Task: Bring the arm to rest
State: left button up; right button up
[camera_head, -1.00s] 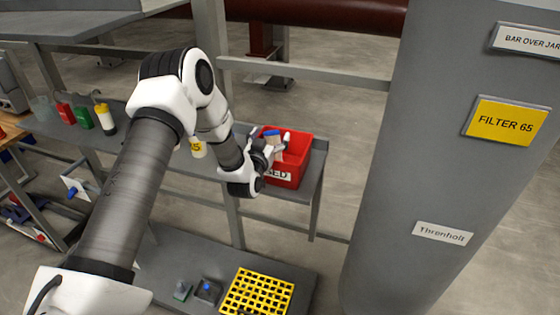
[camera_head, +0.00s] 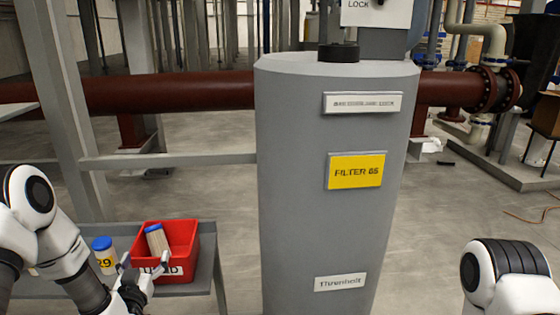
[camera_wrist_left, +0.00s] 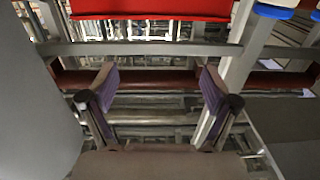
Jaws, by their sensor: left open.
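My left gripper (camera_head: 143,270) is at the lower left of the head view, just in front of the red bin (camera_head: 188,272). Its two fingers stand apart. In the left wrist view my left gripper (camera_wrist_left: 158,88) shows nothing between its pads, and the red bin (camera_wrist_left: 150,8) lies beyond the fingertips at the top edge. A part of my right arm (camera_head: 510,280) shows at the lower right of the head view. My right gripper is out of view.
The bin holds a blue-capped jar (camera_head: 157,239). Another blue-capped jar (camera_head: 105,256) marked 29 stands left of it on the grey shelf (camera_head: 206,270). A large grey cylinder (camera_head: 300,200) labelled FILTER 65 stands in the middle. Open floor lies right of it.

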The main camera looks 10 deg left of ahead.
pick_arm(q)
jog(key=s+d+f+m+g+h+b, duration=0.1)
jog(key=s+d+f+g+b, duration=0.2)
jog(key=f, duration=0.5)
jog(key=s+d+f+m+g+h+b, duration=0.1)
jog(key=s+d+f+h, duration=0.1)
jog(key=s+d+f, duration=0.45)
jog(key=s+d+f+m+g+h+b, duration=0.1)
jog(key=d+f+m+g, duration=0.1)
jog(key=f, duration=0.7)
jog(key=s+d+f+g, duration=0.1)
jog(key=s+f+g, duration=0.2)
jog(key=s, duration=0.5)
jog(key=s+d+f+n+g+b, duration=0.1)
jog(key=s+d+f+g, duration=0.1)
jog(key=s, duration=0.5)
jog(key=s+d+f+g, duration=0.1)
jog(key=s+f+g, duration=0.3)
jog(key=s+g, duration=0.2)
jog(key=s, duration=0.2)
jog(key=shift+s+d+f+h+b, duration=0.15)
jog(key=shift+s+f+h+b, duration=0.15)
jog(key=shift+s+h+b, duration=0.1)
